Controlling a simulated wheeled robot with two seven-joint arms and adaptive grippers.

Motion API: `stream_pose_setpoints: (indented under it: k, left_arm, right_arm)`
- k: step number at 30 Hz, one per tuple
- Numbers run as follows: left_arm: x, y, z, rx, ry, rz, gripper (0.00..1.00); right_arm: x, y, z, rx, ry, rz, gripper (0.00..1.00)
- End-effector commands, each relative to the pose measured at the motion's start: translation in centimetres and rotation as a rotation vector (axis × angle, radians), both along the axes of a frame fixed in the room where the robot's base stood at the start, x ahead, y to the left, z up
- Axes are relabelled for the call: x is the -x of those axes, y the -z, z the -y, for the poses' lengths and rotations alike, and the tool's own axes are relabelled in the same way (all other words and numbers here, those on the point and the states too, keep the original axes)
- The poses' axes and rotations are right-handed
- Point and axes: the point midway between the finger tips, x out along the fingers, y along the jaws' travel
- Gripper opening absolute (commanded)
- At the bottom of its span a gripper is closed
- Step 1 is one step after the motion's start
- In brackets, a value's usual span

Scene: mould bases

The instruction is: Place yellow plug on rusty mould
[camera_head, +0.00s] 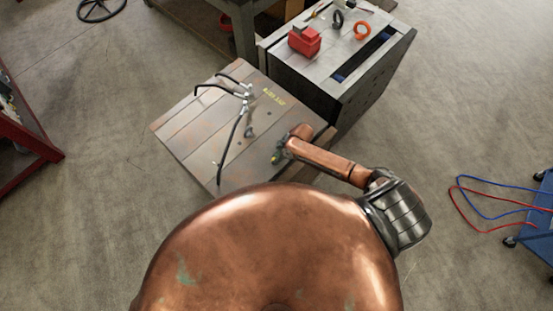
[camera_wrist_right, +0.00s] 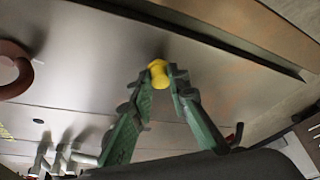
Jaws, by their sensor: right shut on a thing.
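The yellow plug (camera_wrist_right: 157,72) is held between the green fingertips of my right gripper (camera_wrist_right: 160,85) in the right wrist view. In the head view my right gripper (camera_head: 279,154) is small, over the right part of a flat, brownish mould (camera_head: 185,128) with rusty patches, and the plug is hardly visible. The mould's plate (camera_wrist_right: 85,60) fills much of the wrist view behind the plug. I cannot tell whether the plug touches the plate. My left gripper is not in view.
Black hoses with metal fittings (camera_head: 245,97) stand on the mould, with a ring bolt (camera_head: 249,131) nearby. A grey mould base (camera_head: 345,75) behind carries a red block (camera_head: 304,40) and an orange ring (camera_head: 362,30). A blue cart (camera_head: 540,225) with hoses stands at right.

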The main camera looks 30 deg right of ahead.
Motion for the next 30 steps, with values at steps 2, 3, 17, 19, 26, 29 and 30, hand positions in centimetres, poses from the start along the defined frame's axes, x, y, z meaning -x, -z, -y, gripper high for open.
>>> stream_pose_setpoints:
  k: [2, 3, 17, 19, 26, 29, 30]
  left_arm:
    - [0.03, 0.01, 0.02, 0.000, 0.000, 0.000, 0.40]
    - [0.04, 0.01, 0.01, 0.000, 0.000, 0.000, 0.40]
    - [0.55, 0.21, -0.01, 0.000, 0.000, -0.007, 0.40]
    - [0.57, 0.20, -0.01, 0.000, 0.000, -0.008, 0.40]
    - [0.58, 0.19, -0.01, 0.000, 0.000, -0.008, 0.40]
    - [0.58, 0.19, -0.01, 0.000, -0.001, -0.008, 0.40]
    - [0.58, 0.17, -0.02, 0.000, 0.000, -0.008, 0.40]
  right_arm:
    - [-0.02, 0.86, 0.07, 0.001, 0.002, 0.000, 0.06]
    - [-0.01, 1.10, 0.08, 0.002, 0.002, 0.001, 0.06]
    - [-0.01, 1.48, 0.06, 0.002, 0.000, 0.001, 0.20]
    - [0.00, 1.47, 0.06, 0.002, 0.000, 0.001, 0.25]
    - [0.01, 1.46, 0.07, 0.002, 0.001, 0.001, 0.33]
    - [0.01, 1.46, 0.07, 0.002, 0.001, 0.001, 0.33]
    - [0.01, 1.42, 0.08, 0.002, 0.001, 0.001, 0.33]
